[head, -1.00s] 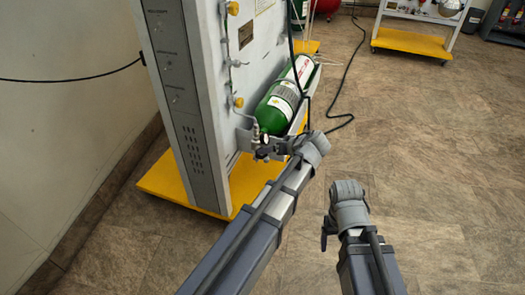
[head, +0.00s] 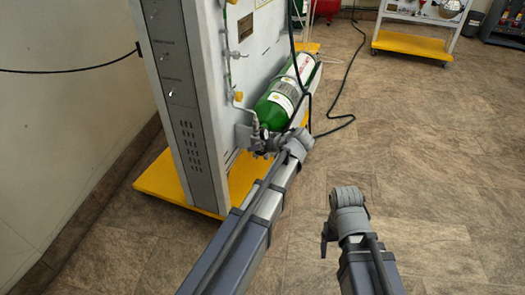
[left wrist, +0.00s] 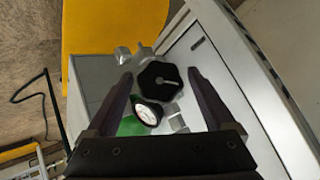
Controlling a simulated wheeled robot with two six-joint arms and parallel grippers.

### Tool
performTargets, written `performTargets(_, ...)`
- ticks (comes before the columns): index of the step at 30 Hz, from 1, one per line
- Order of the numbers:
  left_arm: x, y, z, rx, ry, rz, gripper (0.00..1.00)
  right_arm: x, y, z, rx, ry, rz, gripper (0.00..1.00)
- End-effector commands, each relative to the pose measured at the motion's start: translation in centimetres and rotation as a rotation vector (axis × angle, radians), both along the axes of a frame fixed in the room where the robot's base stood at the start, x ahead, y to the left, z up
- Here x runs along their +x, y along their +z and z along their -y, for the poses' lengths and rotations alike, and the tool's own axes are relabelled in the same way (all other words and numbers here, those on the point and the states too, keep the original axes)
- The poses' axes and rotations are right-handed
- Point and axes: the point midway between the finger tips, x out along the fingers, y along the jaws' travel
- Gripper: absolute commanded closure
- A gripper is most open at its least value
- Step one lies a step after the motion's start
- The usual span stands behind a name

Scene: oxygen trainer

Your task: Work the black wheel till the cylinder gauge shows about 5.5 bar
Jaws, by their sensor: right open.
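The black wheel (left wrist: 160,82) is a dark many-sided knob with a light pointer-like mark, facing the left wrist camera. My left gripper (left wrist: 158,76) is open, with one finger on each side of the wheel; whether they touch it cannot be told. The cylinder gauge (left wrist: 148,112) is a small white dial just below the wheel; its reading is too small to tell. The green cylinder (head: 278,104) lies tilted on the trainer, its valve end near my left wrist. My right gripper (head: 325,240) is small and dark in the head view, open, away from the trainer.
The grey trainer panel (head: 190,95) stands on a yellow base (head: 160,185) beside the wall. A dark hose (head: 340,95) runs over the floor behind the cylinder. A yellow-based cart (head: 415,43) is at the back right.

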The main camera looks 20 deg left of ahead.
Motion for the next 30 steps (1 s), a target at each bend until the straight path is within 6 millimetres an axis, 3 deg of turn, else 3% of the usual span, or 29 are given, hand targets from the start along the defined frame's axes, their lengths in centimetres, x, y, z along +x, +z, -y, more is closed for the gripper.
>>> performTargets(2, -0.01, 0.01, 0.02, 0.0, 0.0, 0.0, 0.23, 0.0, 0.0, 0.0, 0.0, 0.0, 0.0, 0.22)
performTargets(20, -0.01, -0.01, 0.03, 0.0, 0.0, 0.0, 0.91, 0.0, 0.0, 0.0, 0.0, 0.0, 0.0, 0.22)
performTargets(30, 0.13, -0.26, 0.11, 0.042, -0.001, -0.035, 0.93, 0.0, -0.59, 0.0, 0.0, -0.001, 0.0, 0.22)
